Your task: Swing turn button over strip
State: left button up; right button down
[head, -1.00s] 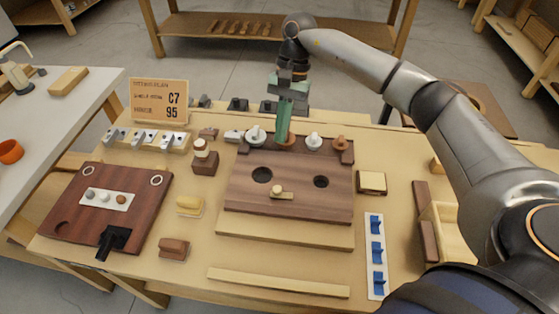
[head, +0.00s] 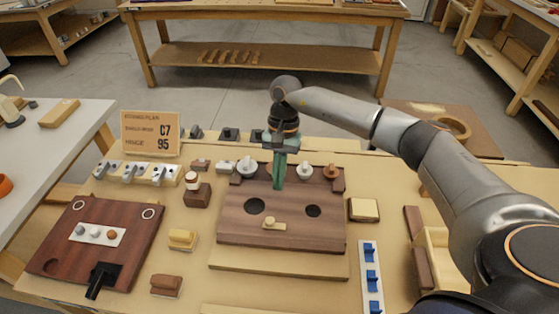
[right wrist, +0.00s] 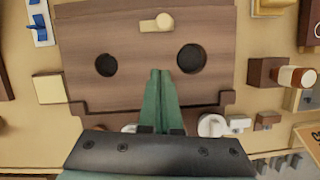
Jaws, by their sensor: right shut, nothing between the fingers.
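A small pale wood turn button (head: 272,225) with a round knob lies near the front edge of a brown panel (head: 285,238), level in the picture. It also shows in the right wrist view (right wrist: 156,24), beyond the fingertips. A pale wood strip (head: 278,270) runs along the panel's front edge; the button appears to stop short of it. My right gripper (head: 278,187) has green fingers, shut and empty, pointing down over the back half of the panel. In the right wrist view its fingertips (right wrist: 160,74) are between the two dark holes, apart from the button. My left gripper is out of view.
White and brown knobs (head: 304,170) stand along the panel's back edge. A pale block (head: 364,209) and a white strip with blue clips (head: 371,280) are to the right. A bottle on a block (head: 194,190) and a yellow block (head: 182,239) are to the left.

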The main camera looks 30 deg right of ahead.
aim_at(274, 224)
jog(key=shift+x, duration=1.1)
jog(key=shift+s+a+f+p, duration=0.2)
jog(key=shift+s+a+p, duration=0.25)
jog(key=shift+s+a, duration=0.15)
jog(key=shift+s+a+f+p, duration=0.15)
jog(key=shift+s+a+p, duration=0.3)
jog(key=shift+s+a, duration=0.1)
jog(key=shift+s+a+f, duration=0.2)
jog(key=shift+s+a, duration=0.1)
jog(key=shift+a, duration=0.1)
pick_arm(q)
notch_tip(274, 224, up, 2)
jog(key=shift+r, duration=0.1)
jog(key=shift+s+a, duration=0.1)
pick_arm(e)
jog(key=shift+d, duration=0.1)
